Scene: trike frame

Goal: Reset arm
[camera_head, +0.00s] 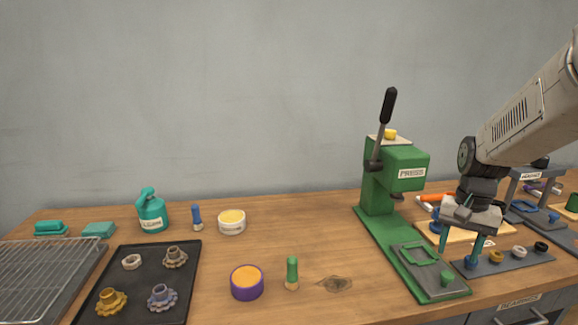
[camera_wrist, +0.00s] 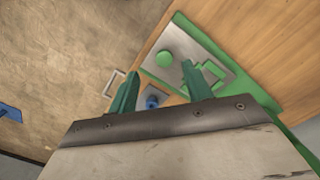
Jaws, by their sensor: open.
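My gripper (camera_head: 458,249) hangs at the right side of the bench, to the right of the green press (camera_head: 390,178). Its two green fingers are apart and nothing shows between them in the head view. A blue piece (camera_head: 471,262) on the grey bearing strip (camera_head: 510,262) lies just below the fingers. In the wrist view my gripper (camera_wrist: 160,92) is also open. The blue piece (camera_wrist: 152,102) shows between and beyond the fingertips, with a gap that I cannot judge. The press base with its green knob (camera_wrist: 165,59) is beside the fingers.
A black tray (camera_head: 135,291) with several gears, a wire rack (camera_head: 45,275), a teal oil can (camera_head: 152,212), a white tub (camera_head: 232,221), a purple tub (camera_head: 247,282) and a green-topped tool (camera_head: 292,272) stand to the left. Crowded racks (camera_head: 525,205) stand right of my gripper.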

